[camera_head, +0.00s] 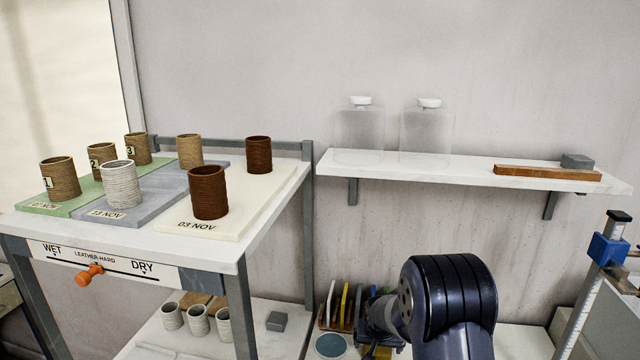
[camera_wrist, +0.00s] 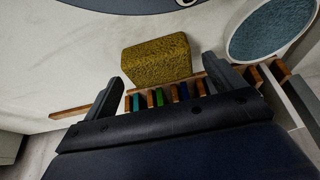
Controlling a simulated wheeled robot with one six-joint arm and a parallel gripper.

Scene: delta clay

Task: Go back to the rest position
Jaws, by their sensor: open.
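My gripper shows in the wrist view (camera_wrist: 168,85), with its two dark fingers spread wide and nothing between them. A yellow-brown sponge-like block (camera_wrist: 157,59) lies beyond the fingertips, apart from them. In the head view my dark arm (camera_head: 449,300) reaches down at the lower middle right, low in front of the wall. The fingers themselves are mostly hidden there behind my arm. The yellow block (camera_head: 378,352) shows only in part at the bottom edge.
A cart (camera_head: 282,205) at left bears several clay cups on coloured mats. A wall shelf (camera_head: 470,172) holds two clear jars and a wooden bar. Below, a rack of coloured tools (camera_head: 345,304) and a round blue-topped dish (camera_head: 330,346) stand close to my arm. A blue-clamped post (camera_head: 608,248) stands at right.

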